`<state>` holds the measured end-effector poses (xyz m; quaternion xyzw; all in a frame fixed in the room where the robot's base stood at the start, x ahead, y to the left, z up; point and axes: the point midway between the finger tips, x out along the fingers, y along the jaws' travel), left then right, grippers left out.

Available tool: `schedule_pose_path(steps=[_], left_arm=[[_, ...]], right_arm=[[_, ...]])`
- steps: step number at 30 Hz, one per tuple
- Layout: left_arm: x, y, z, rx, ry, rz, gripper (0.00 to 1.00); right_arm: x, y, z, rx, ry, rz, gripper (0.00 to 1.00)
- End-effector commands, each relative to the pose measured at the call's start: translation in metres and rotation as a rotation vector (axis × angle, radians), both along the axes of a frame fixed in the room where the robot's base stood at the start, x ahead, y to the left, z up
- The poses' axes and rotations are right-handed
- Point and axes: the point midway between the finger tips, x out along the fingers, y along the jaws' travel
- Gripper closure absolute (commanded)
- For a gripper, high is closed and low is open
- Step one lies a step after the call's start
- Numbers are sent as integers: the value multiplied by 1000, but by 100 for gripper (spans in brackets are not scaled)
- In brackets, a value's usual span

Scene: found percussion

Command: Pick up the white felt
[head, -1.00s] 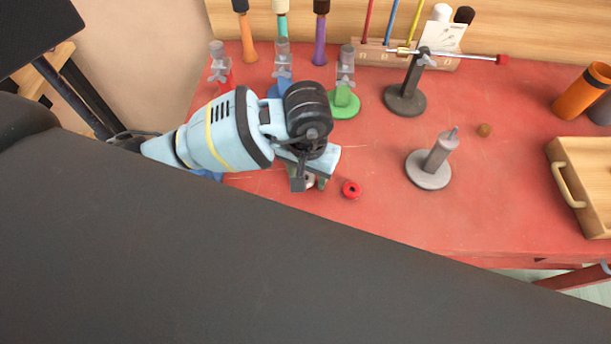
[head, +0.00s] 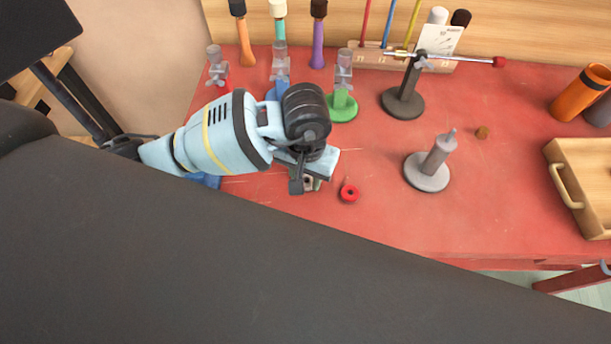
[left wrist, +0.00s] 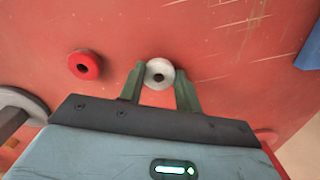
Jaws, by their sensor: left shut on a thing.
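The white felt (left wrist: 160,82) is a small pale ring with a dark hole. In the left wrist view it sits between the two green fingers of my left gripper (left wrist: 160,74), which is shut on it. Whether the felt touches the table or is just above it is hard to tell. In the head view my left gripper (head: 308,186) points down at the red table and largely hides the felt. My right gripper is not in view.
A red felt ring (head: 349,193) lies close to the right of my gripper; it also shows in the left wrist view (left wrist: 84,64). A grey stand (head: 427,173), a black stand (head: 404,103) and a green-based stand (head: 342,109) are nearby. A wooden tray (head: 557,151) is at right.

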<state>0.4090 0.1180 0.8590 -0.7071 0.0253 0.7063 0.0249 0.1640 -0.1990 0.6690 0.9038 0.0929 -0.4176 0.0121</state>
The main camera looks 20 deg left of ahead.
Motion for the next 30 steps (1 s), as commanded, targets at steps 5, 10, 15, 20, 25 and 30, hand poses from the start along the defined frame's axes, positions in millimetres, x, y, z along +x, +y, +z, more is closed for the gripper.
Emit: schedule_pose_path(steps=[5,10,15,20,25,30], left_arm=[[1,0,17,1,-3,-1,87],[-6,-17,30,-2,2,-7,87],[-19,-56,33,-3,2,-8,87],[-32,-95,37,-2,3,-7,87],[-43,-126,40,0,2,-4,87],[-49,-144,43,1,3,-2,87]], right_arm=[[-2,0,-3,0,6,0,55],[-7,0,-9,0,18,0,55],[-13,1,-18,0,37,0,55],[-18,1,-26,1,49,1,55],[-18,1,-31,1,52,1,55],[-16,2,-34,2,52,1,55]])
